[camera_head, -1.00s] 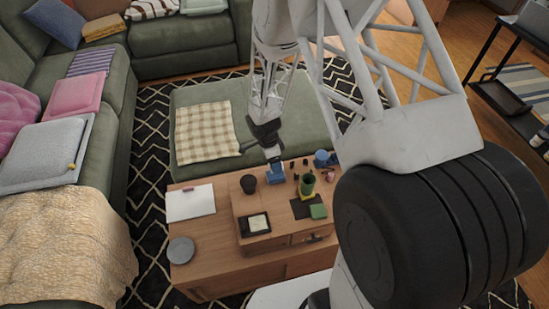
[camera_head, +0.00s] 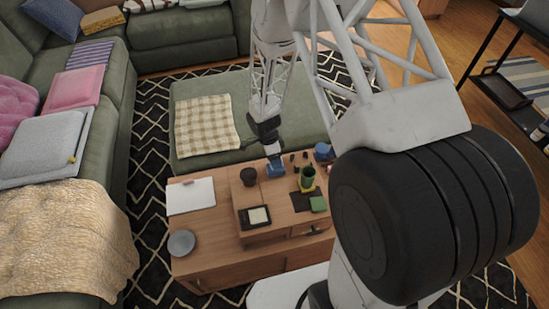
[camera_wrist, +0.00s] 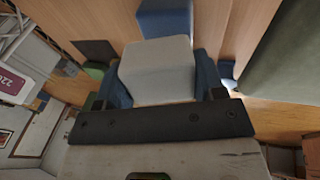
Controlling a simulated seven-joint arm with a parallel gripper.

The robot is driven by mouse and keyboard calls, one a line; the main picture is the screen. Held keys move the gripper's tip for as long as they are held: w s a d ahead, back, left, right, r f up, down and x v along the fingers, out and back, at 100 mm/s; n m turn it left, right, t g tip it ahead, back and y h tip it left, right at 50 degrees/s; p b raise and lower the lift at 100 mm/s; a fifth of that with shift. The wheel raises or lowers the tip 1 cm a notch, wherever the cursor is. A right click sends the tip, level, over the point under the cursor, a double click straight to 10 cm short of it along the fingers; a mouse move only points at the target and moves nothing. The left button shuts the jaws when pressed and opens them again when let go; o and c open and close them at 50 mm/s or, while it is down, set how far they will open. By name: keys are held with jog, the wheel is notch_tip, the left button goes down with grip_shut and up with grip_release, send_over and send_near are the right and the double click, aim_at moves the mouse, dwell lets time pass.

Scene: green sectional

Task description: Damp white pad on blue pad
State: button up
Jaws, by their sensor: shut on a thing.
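The white pad (camera_wrist: 158,70) is a pale, block-like piece in the middle of the wrist view. My gripper (camera_wrist: 162,84) is shut on it, with a blue finger on each side. The blue pad (camera_wrist: 165,18) shows just beyond the white pad, at the top of the wrist view. I cannot tell whether the two pads touch. In the head view the blue pad (camera_head: 276,169) is at the back of the wooden table, and my gripper (camera_head: 272,155) is right above or behind it. The white pad cannot be made out clearly in the head view.
On the wooden table (camera_head: 215,245) are a dark cup (camera_head: 249,177), a green cup (camera_head: 307,178), a green block (camera_head: 318,204), a black tray (camera_head: 243,222), white paper (camera_head: 190,196) and a grey disc (camera_head: 181,243). A green ottoman (camera_head: 205,92) stands behind it.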

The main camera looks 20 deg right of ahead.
jog(key=shift+f, duration=0.5)
dwell(1.4)
jog(key=shift+r, duration=0.2)
jog(key=shift+r, duration=3.3)
